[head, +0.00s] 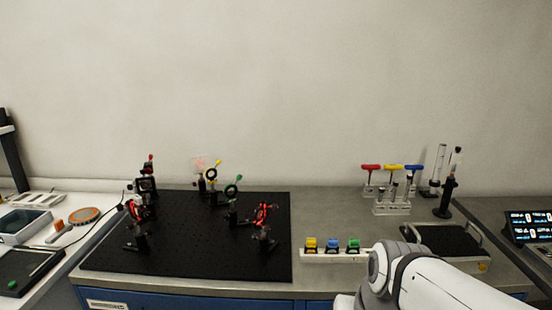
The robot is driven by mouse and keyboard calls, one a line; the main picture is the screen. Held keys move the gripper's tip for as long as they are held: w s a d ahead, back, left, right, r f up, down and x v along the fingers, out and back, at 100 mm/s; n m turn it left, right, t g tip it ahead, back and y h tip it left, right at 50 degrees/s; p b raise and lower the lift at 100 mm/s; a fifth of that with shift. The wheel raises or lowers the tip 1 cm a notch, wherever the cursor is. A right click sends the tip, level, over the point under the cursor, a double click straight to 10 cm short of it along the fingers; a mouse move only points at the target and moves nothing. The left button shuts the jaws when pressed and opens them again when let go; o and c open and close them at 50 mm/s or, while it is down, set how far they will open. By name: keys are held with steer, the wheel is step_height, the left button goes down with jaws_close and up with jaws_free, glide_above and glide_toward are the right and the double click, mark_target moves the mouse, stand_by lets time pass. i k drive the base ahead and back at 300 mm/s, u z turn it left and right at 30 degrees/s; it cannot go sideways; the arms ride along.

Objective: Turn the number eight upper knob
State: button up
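Several small optical mounts with red, yellow and green parts stand on a black breadboard (200,262). One dark mount with a red top (147,183) stands at the back left, a red-marked mount (138,210) in front of it. Two ring mounts, yellow-tipped (212,174) and green-tipped (232,189), stand at the back middle. Another red-marked mount (264,214) stands at the right. The knobs and any numbers are too small to read, so I cannot tell which is number eight. My white arm shows at lower right; my gripper is not in view.
A white holder (334,257) with yellow, blue and green blocks sits right of the breadboard. Red, yellow and blue T-handled tools (392,168) stand behind it. A black-topped tray (440,237) and a display (528,226) are at right. Bare bench (325,215) lies between.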

mark_target(120, 208)
steer(key=u, duration=1.2)
steer(key=k, duration=0.55)
steer(key=u, duration=0.8)
steer(key=i, duration=1.05)
steer(key=u, duration=0.2)
